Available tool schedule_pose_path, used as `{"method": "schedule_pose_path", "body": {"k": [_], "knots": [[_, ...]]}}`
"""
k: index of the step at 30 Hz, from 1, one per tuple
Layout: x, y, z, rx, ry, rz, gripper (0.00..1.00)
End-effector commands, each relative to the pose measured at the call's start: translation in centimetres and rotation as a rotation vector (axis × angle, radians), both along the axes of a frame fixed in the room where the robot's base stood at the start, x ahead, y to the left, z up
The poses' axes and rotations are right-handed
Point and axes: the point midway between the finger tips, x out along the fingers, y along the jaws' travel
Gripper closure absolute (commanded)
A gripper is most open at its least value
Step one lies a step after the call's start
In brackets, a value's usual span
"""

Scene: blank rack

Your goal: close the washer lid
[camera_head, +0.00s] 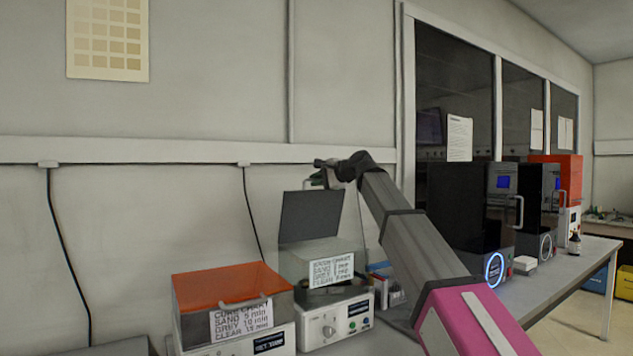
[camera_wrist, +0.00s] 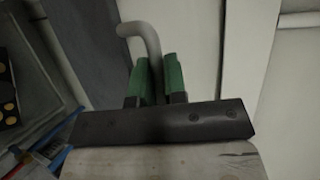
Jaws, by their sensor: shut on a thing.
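The washer (camera_head: 333,318) is the white box with a knob and a clear tank in the middle of the bench. Its dark lid (camera_head: 310,216) stands raised, nearly upright, against the wall side. My gripper (camera_head: 328,180) is at the lid's upper edge. In the wrist view my gripper's green fingers (camera_wrist: 155,82) are shut on a grey bent bar, the lid handle (camera_wrist: 143,36). The dark lid panel (camera_wrist: 88,40) shows to the left of the fingers there.
An orange-lidded box (camera_head: 230,285) with a chart label stands close on the left. Small bottles or packs (camera_head: 388,288) sit right of the washer, beside my arm. Black machines (camera_head: 465,215) stand further right. The wall is close behind the lid.

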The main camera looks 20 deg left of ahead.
Motion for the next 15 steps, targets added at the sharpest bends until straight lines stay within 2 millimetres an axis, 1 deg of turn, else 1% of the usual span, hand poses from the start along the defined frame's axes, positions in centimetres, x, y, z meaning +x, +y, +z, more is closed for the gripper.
{"method": "schedule_pose_path", "body": {"k": [5,10,15], "knots": [[-1.1,-1.2,-0.6,0.043,-0.035,-0.001,1.00],[-2.6,-3.0,-1.5,0.095,-0.077,-0.001,1.00],[-4.4,-5.3,-3.3,0.094,-0.075,-0.001,1.00]]}}
